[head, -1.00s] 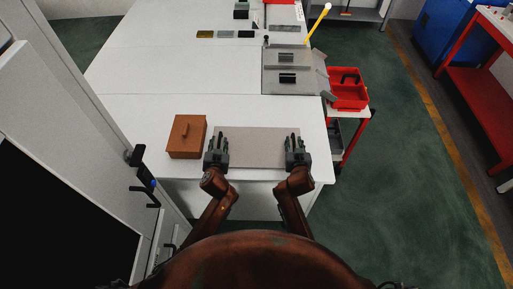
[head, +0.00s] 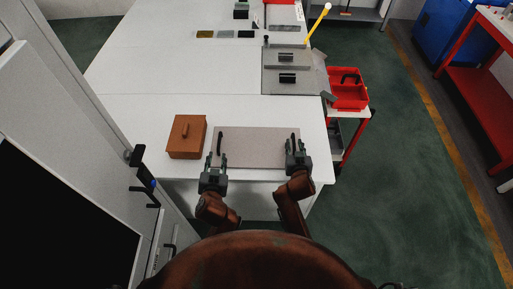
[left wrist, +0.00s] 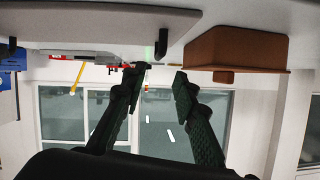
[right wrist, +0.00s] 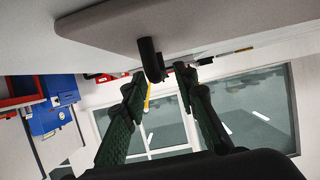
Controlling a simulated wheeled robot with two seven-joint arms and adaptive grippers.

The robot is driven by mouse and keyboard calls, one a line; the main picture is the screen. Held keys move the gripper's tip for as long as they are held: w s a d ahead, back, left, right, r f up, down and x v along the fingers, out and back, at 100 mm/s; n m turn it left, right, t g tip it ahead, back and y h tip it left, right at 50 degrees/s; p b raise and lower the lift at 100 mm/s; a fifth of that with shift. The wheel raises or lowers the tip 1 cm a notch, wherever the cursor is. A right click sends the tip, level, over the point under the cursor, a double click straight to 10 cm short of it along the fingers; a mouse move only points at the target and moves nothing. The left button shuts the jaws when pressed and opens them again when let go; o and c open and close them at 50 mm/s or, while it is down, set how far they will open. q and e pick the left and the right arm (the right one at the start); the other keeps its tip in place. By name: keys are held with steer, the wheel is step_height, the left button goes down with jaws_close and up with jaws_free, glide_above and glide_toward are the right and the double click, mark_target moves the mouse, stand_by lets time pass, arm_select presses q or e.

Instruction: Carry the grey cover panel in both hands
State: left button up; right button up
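The grey cover panel (head: 255,148) lies flat on the near part of the white table, with an upright black handle near each end. My left gripper (head: 216,159) is open at the panel's near left corner, short of the left handle (head: 220,142). In the left wrist view that handle (left wrist: 162,43) stands beyond the gap between the spread fingers. My right gripper (head: 298,144) is open beside the right handle (head: 292,140). In the right wrist view this handle (right wrist: 151,60) appears between the spread fingertips; I cannot tell whether they touch it.
A brown box (head: 187,137) with a lid grip stands just left of the panel. A red bin (head: 348,90) sits on a stand at the table's right. Grey metal fixtures (head: 290,80) are further back. A tall white cabinet (head: 75,120) is close on the left. The table's middle (head: 180,80) is clear.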

steer(key=v, duration=1)
steer(key=shift+r, duration=0.1)
